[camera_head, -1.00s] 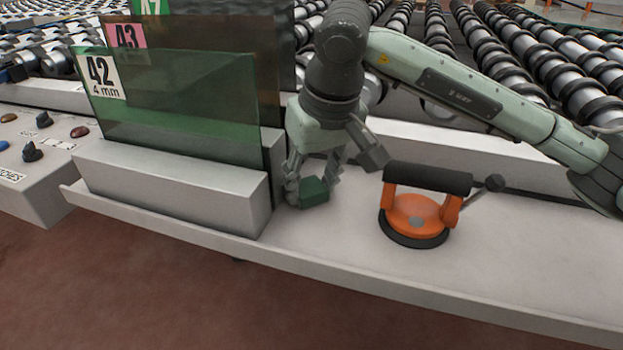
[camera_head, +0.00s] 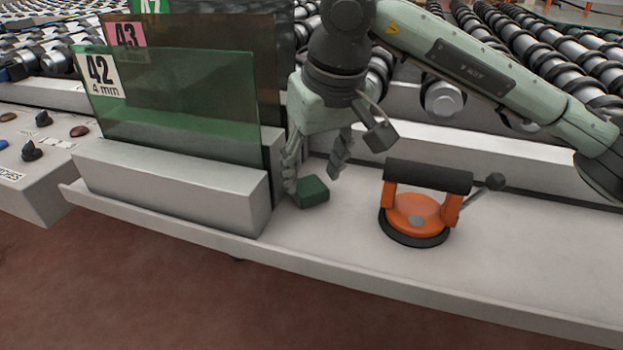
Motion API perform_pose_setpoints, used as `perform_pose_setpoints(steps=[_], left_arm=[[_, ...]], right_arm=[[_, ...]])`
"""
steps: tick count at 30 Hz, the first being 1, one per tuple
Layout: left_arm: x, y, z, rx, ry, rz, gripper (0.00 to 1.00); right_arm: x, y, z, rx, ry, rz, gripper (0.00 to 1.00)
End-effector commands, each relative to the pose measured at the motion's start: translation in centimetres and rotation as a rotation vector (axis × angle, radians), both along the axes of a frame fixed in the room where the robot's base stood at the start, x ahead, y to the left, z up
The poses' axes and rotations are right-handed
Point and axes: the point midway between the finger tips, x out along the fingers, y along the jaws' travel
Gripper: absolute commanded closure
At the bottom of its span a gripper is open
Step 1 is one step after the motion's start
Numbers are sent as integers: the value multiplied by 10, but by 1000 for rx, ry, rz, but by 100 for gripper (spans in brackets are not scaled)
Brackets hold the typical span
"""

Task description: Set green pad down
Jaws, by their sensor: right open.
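The green pad (camera_head: 312,192) is a small dark green block resting on the pale ledge (camera_head: 330,240), just right of the grey glass rack. My right gripper (camera_head: 312,180) is above and around the pad with its fingers spread. One finger is close to the pad's left side; whether it touches cannot be told. The other finger stands apart from the pad, up and to the right. My left gripper is not in view.
An orange suction lifter (camera_head: 412,213) with a black handle stands on the ledge to the right. Black-ringed rollers (camera_head: 560,60) lie behind. The ledge's right part is clear.

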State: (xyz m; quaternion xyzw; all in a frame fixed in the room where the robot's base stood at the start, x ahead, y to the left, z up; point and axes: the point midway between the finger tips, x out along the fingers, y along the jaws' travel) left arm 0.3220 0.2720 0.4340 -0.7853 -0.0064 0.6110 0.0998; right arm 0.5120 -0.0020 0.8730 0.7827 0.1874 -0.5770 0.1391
Motion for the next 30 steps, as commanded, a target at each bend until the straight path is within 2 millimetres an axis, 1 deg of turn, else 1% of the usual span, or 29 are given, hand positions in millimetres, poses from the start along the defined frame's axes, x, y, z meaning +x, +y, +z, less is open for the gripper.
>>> perform_pose_setpoints(steps=[1, 6, 9, 12, 15, 18, 30], left_arm=[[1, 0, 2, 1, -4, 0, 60], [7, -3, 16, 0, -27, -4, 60], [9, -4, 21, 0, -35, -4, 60], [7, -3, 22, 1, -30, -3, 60], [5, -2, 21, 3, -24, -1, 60], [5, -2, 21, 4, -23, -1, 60], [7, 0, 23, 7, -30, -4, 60]], right_arm=[[-2, -2, 12, 1, -6, 0, 49], [-12, -6, 48, 1, -5, -1, 49], [-17, -9, 66, 1, -4, 1, 49], [-21, -11, 78, -1, -2, -1, 49], [-23, -12, 86, -1, 0, -1, 49], [-24, -12, 89, 0, 0, -1, 49], [-25, -12, 89, 0, 1, 0, 49]])
